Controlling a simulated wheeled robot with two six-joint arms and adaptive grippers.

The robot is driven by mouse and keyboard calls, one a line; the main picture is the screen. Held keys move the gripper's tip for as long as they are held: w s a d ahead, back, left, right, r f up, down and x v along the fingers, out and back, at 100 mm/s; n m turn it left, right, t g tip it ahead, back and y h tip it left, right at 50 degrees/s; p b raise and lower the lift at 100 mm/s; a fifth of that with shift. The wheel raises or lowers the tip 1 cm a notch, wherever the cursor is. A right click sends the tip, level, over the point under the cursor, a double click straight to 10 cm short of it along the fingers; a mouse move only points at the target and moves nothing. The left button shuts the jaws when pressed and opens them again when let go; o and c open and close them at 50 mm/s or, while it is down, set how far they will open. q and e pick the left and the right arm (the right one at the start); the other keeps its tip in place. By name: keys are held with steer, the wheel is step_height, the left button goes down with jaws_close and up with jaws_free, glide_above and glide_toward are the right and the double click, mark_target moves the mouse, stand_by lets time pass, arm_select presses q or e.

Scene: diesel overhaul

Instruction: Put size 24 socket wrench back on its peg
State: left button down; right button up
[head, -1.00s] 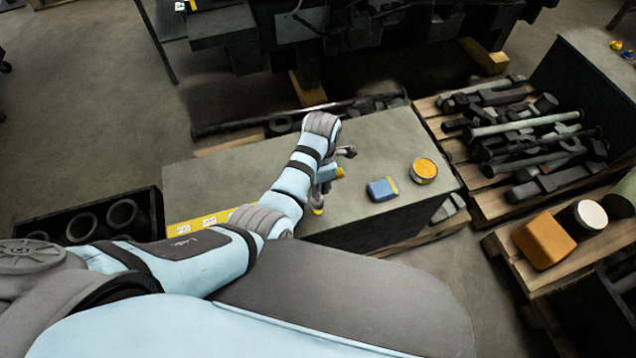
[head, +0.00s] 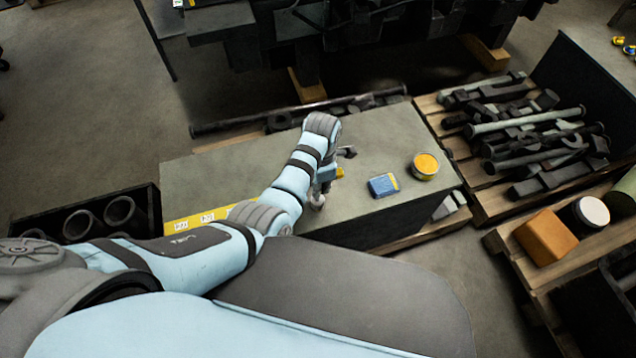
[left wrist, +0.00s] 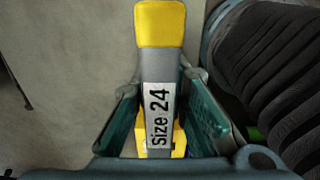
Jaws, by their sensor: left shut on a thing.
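The socket wrench (left wrist: 160,65) has a grey shank, a yellow end and a white label reading "Size 24". It lies between the two green fingers of my left gripper (head: 325,178), which is shut on it in the left wrist view. In the head view the gripper is over the grey bench top (head: 385,140), and my arm and hand hide most of the wrench. A small grey end shows below the hand. I cannot make out a peg in either view. My right gripper is not in view.
A blue box (head: 383,186) and a yellow-topped tin (head: 425,166) stand on the bench right of the gripper. A yellow strip with white labels (head: 207,217) runs along the near left edge. Pallets with dark metal parts (head: 525,130) and an orange block (head: 544,238) are at right.

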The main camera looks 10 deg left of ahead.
arm_select(q)
steer(key=shift+f+b, duration=0.85)
steer(key=shift+f, duration=0.35)
steer(key=c, duration=1.5)
jaws_free()
steer(key=shift+r, duration=0.1)
steer(key=shift+o, duration=0.7)
steer(key=o, duration=0.4)
steer(key=shift+o, duration=0.2)
step_height(320, 180, up, 9)
steer(key=p, duration=1)
steer(key=shift+w+r, duration=0.1)
steer(key=shift+r, duration=0.1)
steer(key=shift+f, duration=0.2)
